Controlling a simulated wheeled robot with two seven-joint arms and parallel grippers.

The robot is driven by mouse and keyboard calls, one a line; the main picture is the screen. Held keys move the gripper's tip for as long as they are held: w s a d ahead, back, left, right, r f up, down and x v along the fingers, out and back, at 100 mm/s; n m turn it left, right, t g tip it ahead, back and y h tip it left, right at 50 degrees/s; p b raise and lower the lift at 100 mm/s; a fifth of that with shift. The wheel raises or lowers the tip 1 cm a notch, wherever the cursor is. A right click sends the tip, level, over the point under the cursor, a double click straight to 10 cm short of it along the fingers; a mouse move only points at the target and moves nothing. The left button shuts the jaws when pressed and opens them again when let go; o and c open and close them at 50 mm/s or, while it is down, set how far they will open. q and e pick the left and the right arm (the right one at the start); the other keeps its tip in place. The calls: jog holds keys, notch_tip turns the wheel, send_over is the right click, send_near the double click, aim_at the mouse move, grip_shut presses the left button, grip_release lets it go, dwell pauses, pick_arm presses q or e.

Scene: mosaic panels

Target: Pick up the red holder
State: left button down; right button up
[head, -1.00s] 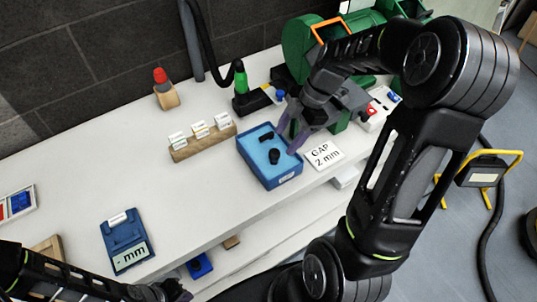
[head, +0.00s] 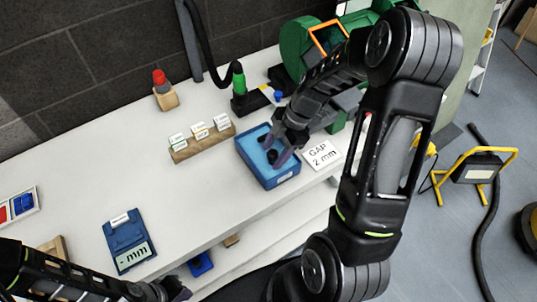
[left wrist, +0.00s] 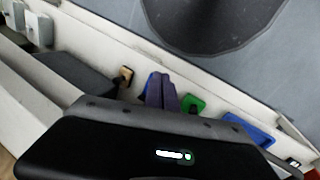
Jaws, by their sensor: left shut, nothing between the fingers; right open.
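No part clearly marked as a red holder shows. A red-topped piece (head: 160,77) stands upright in a wooden block (head: 167,98) near the back wall, and a red part (head: 3,214) lies in a white-framed tray at the left edge. My right gripper (head: 275,152) is open, with its fingers down at the blue tray (head: 284,180). A small dark part (head: 272,156) lies in that tray beside the fingers, partly hidden; I cannot tell whether they touch it. My left gripper (head: 178,291) is shut and empty at the bottom edge; its fingers show in the left wrist view (left wrist: 162,92).
A "GAP 2 mm" card (head: 321,153) lies right of the blue tray. A wooden rack with white labels (head: 203,144) stands behind it. A blue gauge reading "- mm" (head: 128,245) is front left. The bench between is clear. A green machine (head: 296,40) stands at the back.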

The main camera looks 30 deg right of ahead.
jog(key=shift+a+f, duration=0.15)
jog(key=shift+f, duration=0.3)
grip_shut()
dwell(0.7)
jog(key=shift+r, duration=0.1)
dwell(0.8)
